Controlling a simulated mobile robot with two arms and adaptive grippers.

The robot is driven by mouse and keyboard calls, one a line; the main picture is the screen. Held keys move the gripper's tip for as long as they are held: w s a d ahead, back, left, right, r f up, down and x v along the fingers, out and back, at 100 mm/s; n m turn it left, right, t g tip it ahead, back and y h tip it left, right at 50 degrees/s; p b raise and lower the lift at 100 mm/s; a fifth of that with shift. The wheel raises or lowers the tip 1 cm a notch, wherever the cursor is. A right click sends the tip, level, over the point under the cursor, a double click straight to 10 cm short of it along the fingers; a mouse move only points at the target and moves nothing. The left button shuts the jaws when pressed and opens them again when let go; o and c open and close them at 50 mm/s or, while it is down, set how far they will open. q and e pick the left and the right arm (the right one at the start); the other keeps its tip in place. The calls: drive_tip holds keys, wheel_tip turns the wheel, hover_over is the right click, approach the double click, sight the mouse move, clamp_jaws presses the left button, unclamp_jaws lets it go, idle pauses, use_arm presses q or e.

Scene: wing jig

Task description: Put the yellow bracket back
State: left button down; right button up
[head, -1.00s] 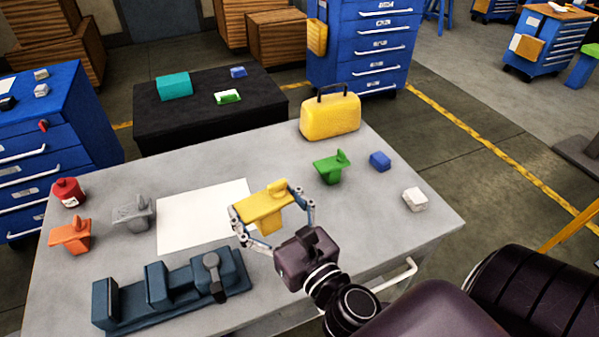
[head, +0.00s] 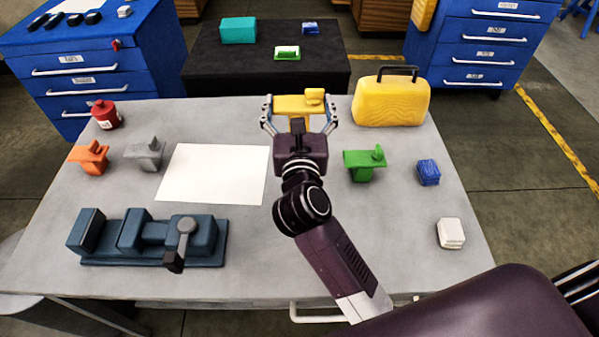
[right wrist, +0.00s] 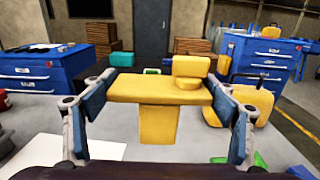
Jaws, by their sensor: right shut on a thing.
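The yellow bracket (head: 296,104) is held in my right gripper (head: 298,118) near the back edge of the grey table. In the right wrist view the bracket (right wrist: 158,90) sits between the two fingers, with its flat plate level, its stem pointing down and a rounded lug on top at the right. Whether its stem touches the table is hard to tell. A green bracket (head: 364,165), a grey bracket (head: 145,154) and an orange bracket (head: 90,157) stand on the table. My left gripper is not in view.
A white sheet (head: 213,174) lies left of my right arm. A blue vise (head: 150,238) is at the front left, a red can (head: 106,114) at the back left. A yellow case (head: 391,101) stands back right, with a blue block (head: 428,172) and white block (head: 451,233) nearer.

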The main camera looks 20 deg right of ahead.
drive_tip(key=shift+d+f+b, duration=0.15)
drive_tip(key=shift+f+b, duration=0.65)
drive_tip(key=shift+f, duration=3.85)
drive_tip(key=shift+d+f+b, duration=0.1)
drive_tip(key=shift+f+b, duration=0.7)
drive_tip(key=shift+f, duration=3.8)
drive_tip(key=o, duration=1.6)
drive_tip(key=shift+f, duration=0.15)
